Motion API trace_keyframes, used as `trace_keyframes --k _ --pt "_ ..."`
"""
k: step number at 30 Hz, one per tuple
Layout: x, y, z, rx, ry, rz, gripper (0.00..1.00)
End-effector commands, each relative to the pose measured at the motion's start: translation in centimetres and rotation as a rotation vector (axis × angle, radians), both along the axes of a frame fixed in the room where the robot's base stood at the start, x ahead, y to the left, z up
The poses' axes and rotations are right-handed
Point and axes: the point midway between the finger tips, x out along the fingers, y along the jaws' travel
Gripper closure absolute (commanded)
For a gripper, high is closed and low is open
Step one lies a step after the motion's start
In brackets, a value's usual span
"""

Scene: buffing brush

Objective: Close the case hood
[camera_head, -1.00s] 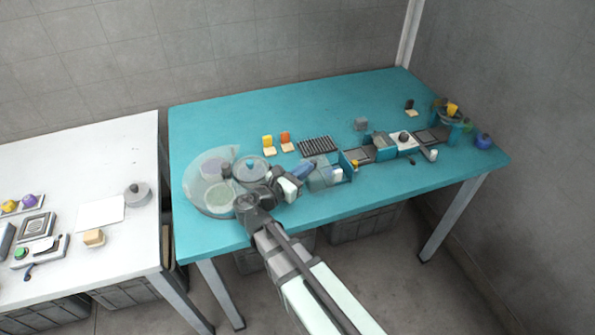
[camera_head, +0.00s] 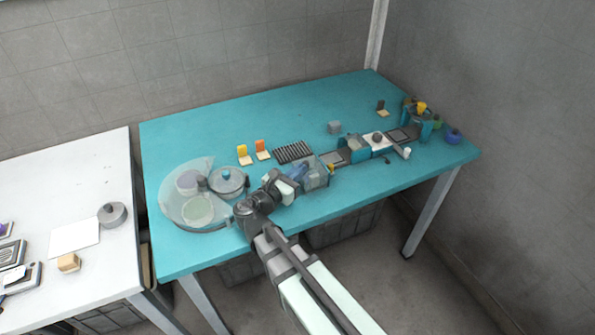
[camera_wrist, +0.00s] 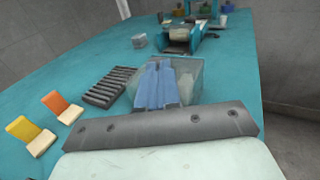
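The see-through case hood (camera_head: 316,174) is by the front edge of the teal table, at the near end of a row of devices. It also shows in the wrist view as a clear grey box (camera_wrist: 190,88). My gripper (camera_head: 303,171) is at the hood's left side. In the wrist view its two blue fingers (camera_wrist: 160,84) lie side by side with no clear gap, against or just in front of the hood. Contact is hard to tell. I see nothing held between them. The inside of the case is blurred through the hood.
A dark ribbed rack (camera_head: 293,152) and yellow and orange upright pieces (camera_head: 243,154) stand behind the gripper. A round see-through-covered tray (camera_head: 183,219) is left of it. A line of devices (camera_head: 375,142) runs to the right. The table's back middle is clear.

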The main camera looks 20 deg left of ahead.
Motion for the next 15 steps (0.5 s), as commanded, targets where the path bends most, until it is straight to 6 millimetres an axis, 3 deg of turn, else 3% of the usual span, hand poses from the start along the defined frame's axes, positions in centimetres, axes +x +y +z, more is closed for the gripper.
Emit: trace_keyframes --k 15 --pt "-7.6 2.6 0.3 0.000 0.000 0.010 1.00"
